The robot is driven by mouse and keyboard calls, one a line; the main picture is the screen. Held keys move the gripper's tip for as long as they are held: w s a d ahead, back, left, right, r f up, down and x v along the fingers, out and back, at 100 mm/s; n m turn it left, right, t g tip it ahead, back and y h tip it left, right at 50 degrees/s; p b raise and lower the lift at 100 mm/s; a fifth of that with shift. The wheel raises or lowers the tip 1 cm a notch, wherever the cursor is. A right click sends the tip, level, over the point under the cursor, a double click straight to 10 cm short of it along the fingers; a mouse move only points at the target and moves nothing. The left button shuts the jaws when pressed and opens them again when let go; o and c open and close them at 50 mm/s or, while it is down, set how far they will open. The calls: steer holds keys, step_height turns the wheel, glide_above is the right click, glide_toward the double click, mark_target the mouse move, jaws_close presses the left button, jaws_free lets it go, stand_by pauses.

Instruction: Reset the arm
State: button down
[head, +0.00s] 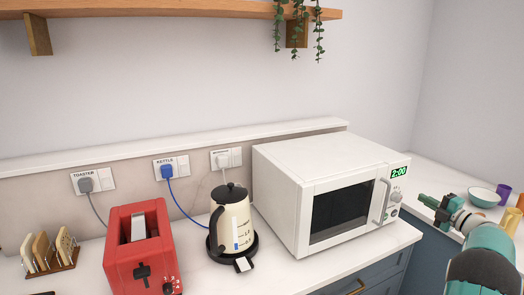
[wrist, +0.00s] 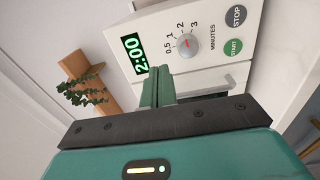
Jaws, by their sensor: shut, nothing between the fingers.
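My gripper (head: 430,202) is at the right in the head view, to the right of the white microwave (head: 285,180) and near its control side. In the wrist view my gripper's green fingers (wrist: 157,86) are together with nothing between them. They point toward the microwave's panel, which shows a green 2:00 display (wrist: 133,56), a minutes dial (wrist: 187,43), a START button (wrist: 233,48) and a STOP button (wrist: 236,16). The microwave door looks shut in the head view. Whether the fingers touch the microwave cannot be told.
A cream kettle (head: 232,218) and red toaster (head: 140,250) stand left of the microwave, with a toast rack (head: 50,258) farther left. A wooden shelf (head: 150,8) with a hanging plant is above.

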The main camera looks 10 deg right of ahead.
steer(key=w+a+r+m+t+h, duration=0.1)
steer(key=a+r+m+h, duration=0.25)
steer(key=r, duration=0.35)
steer(key=w+a+r+m+t+h, duration=0.1)
steer(key=w+a+r+m+h, duration=0.2)
steer(key=r, duration=0.5)
steer(key=s+a+r+m+g+h, duration=0.3)
steer(key=s+a+r+m+h, duration=0.25)
steer(key=a+m, duration=0.35)
steer(key=s+a+f+m+g+y, duration=0.2)
steer(key=s+a+f, duration=0.4)
steer(key=s+a, duration=0.4)
steer(key=s+a+f+m+g+y, duration=0.2)
steer(key=s+a+f+g, duration=0.3)
steer(key=s+a, duration=0.6)
steer(key=s+a+f+m+g+y, duration=0.2)
steer(key=s+a+f, duration=0.5)
steer(key=s+a, duration=0.4)
steer(key=s+g, duration=0.1)
steer(key=s, duration=0.3)
steer(key=shift+a+f+g, duration=0.15)
steer(key=shift+a+g, duration=0.1)
steer(key=shift+g, duration=0.15)
